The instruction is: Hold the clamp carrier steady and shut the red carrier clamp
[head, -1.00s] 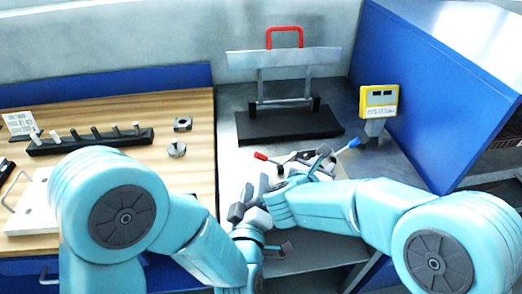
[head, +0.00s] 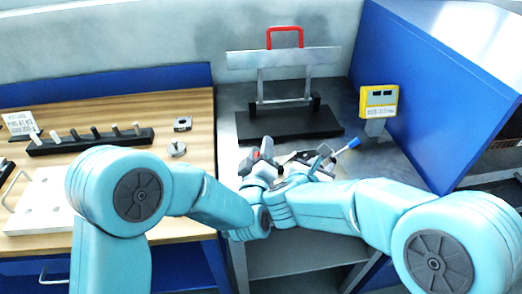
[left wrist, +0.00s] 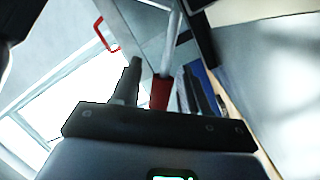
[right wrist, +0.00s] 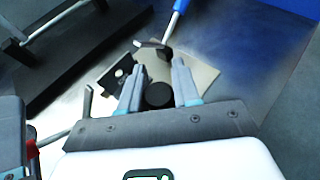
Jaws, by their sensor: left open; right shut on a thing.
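The red carrier clamp's handle (left wrist: 160,92) lies between the spread fingers of my open left gripper (left wrist: 160,70) in the left wrist view. In the head view my left gripper (head: 257,154) covers most of that handle; contact cannot be told. The clamp carrier (right wrist: 200,80) shows in the right wrist view as a pale plate with dark fittings. My right gripper (right wrist: 158,70) is shut on the carrier's round black knob (right wrist: 158,95). In the head view my right gripper (head: 303,168) hides part of the carrier.
A blue-handled lever (head: 348,143) rises to the right of the carrier. Behind it stands a metal frame on a black base (head: 290,124) with a red top handle (head: 285,35). A yellow device (head: 378,100) stands at right, before a blue panel (head: 430,90).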

